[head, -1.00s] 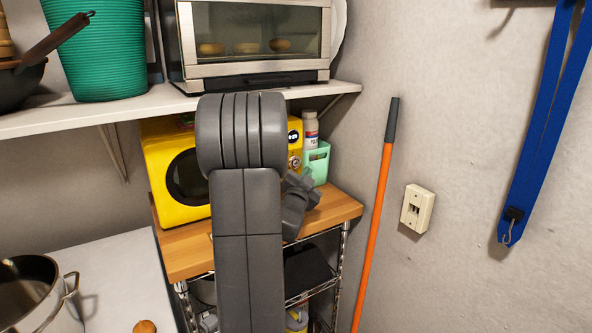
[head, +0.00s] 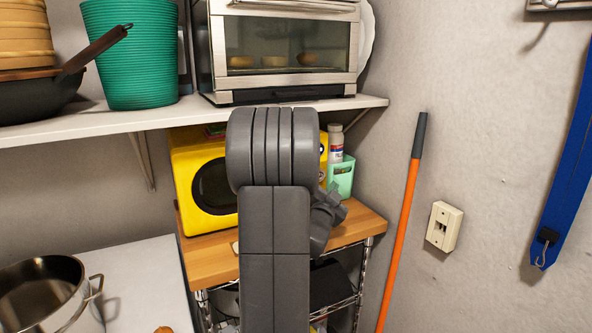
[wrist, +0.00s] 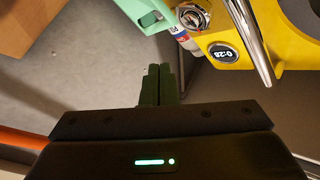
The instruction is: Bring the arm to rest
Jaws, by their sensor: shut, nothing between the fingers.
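My gripper (wrist: 160,75) is shut and empty in the wrist view, its two dark fingertips together. The yellow appliance (wrist: 225,52), with its 0:28 display, is at the upper right of that view, apart from the fingers. In the head view my arm stands upright in front of the yellow appliance (head: 196,160) and covers its right part. The wrist end shows as a grey shape just right of the arm, over the wooden shelf top (head: 215,258); its fingertips cannot be made out there.
A mint-green holder (head: 341,178) and a bottle (head: 336,142) stand right of the appliance. Above is a white shelf (head: 160,118) with an oven (head: 290,50) and green basket (head: 130,55). An orange pole (head: 403,220) leans at right. A pot (head: 40,295) is lower left.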

